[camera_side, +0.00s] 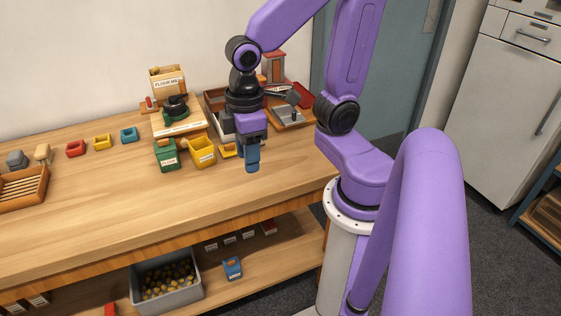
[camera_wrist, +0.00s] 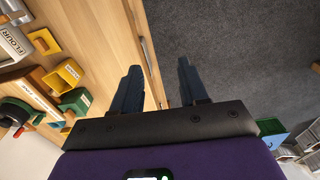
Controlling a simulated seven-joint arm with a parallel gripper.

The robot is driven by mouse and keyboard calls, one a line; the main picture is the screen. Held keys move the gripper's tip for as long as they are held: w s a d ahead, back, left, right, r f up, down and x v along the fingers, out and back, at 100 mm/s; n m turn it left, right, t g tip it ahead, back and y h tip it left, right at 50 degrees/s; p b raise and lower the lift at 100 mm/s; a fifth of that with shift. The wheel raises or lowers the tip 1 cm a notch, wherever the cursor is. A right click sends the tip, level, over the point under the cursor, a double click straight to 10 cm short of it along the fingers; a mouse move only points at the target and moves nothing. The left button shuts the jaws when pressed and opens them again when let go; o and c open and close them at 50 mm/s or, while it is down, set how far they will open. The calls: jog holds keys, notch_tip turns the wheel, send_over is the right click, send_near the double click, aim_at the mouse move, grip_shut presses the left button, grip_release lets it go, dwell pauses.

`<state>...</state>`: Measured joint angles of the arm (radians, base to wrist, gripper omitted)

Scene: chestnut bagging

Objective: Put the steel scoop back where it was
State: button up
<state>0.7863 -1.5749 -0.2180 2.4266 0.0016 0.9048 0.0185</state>
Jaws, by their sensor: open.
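My gripper (camera_side: 252,166) points down above the front part of the wooden table, right of the yellow bin. Its two dark fingers stand apart in the wrist view (camera_wrist: 159,80), with only the table edge and grey floor between them. A grey metallic piece (camera_side: 292,97) shows above a flat metal tray (camera_side: 290,117) at the back right of the table, partly behind my arm. It may be the steel scoop, but it is too small to tell. No scoop is clear in the wrist view.
A green bin (camera_side: 166,155) and a yellow bin (camera_side: 202,152) stand left of my gripper. A grey crate (camera_side: 195,291) of chestnuts and a blue container (camera_side: 232,268) sit on the lower shelf. The table's front middle is clear.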

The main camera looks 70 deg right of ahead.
jog(key=s+n, duration=0.3)
jog(key=s, duration=0.4)
jog(key=shift+s+a+n, duration=0.15)
jog(key=shift+a+n, duration=0.15)
jog(key=shift+n, duration=0.1)
